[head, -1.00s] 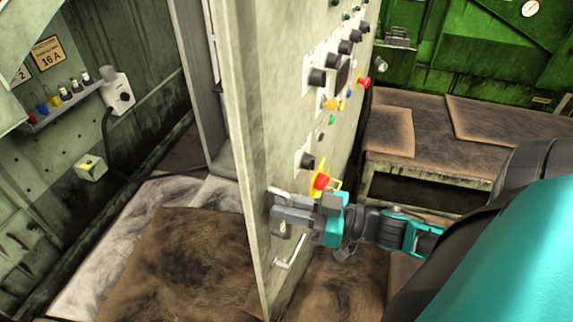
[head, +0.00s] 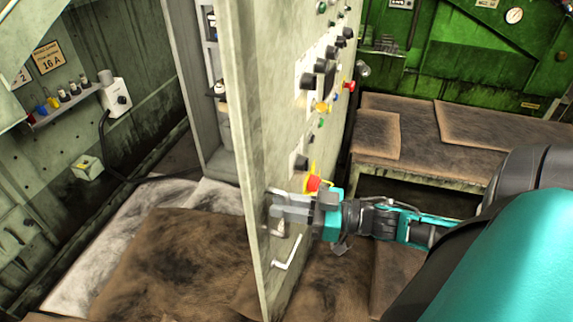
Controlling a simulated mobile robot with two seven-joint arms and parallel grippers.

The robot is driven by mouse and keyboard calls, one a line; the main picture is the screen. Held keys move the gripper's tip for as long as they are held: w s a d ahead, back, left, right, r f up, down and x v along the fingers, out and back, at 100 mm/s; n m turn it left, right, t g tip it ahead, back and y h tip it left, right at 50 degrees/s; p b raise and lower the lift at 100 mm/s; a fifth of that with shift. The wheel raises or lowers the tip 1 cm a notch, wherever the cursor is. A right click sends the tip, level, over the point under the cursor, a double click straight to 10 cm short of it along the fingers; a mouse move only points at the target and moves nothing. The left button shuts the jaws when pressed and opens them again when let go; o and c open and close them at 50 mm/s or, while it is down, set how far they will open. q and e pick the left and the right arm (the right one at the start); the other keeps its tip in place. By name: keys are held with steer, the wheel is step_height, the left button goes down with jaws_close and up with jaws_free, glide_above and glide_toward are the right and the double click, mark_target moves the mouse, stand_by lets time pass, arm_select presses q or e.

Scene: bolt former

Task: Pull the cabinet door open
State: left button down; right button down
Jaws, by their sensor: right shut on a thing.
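The cabinet door (head: 250,150) is a pale grey-green panel seen nearly edge-on, swung open, with the cabinet interior (head: 214,125) showing to its left. Its front carries knobs, buttons and a red emergency stop on yellow (head: 313,182). My right gripper (head: 277,208) is at the lower part of the door, just below the emergency stop. It is shut on the door's handle (head: 273,196), which its fingers mostly hide. A second white bar handle (head: 288,255) shows below it, free. My left gripper is not in view.
A green wall box (head: 88,168) with a cable and a shelf of coloured parts (head: 65,100) are at the left. A brown-topped bench (head: 400,150) stands behind the door at the right. Brown and white mats cover the floor left of the door.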

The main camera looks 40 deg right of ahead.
stand_by(0.3)
steer(key=c, duration=1.2)
jaws_free()
steer(key=shift+s, duration=0.1)
steer(key=v, duration=1.2)
steer(key=shift+s+d+p, duration=0.25)
steer(key=shift+d+p, duration=0.05)
steer(key=shift+p, duration=0.05)
steer(key=w+a+f+m+g+h, duration=0.1)
steer(key=w+a+f+m+h, duration=0.1)
steer(key=a+f+h, duration=0.2)
steer(key=w+a+f+m+g+h, duration=0.2)
steer(key=w+a+f+h, duration=0.1)
steer(key=a+f, duration=0.7)
steer(key=a+h, duration=0.1)
steer(key=a, duration=0.3)
steer(key=shift+w+a+m+g+h, duration=0.15)
steer(key=shift+a+m+g+h, duration=0.15)
steer(key=shift+m+h, duration=0.1)
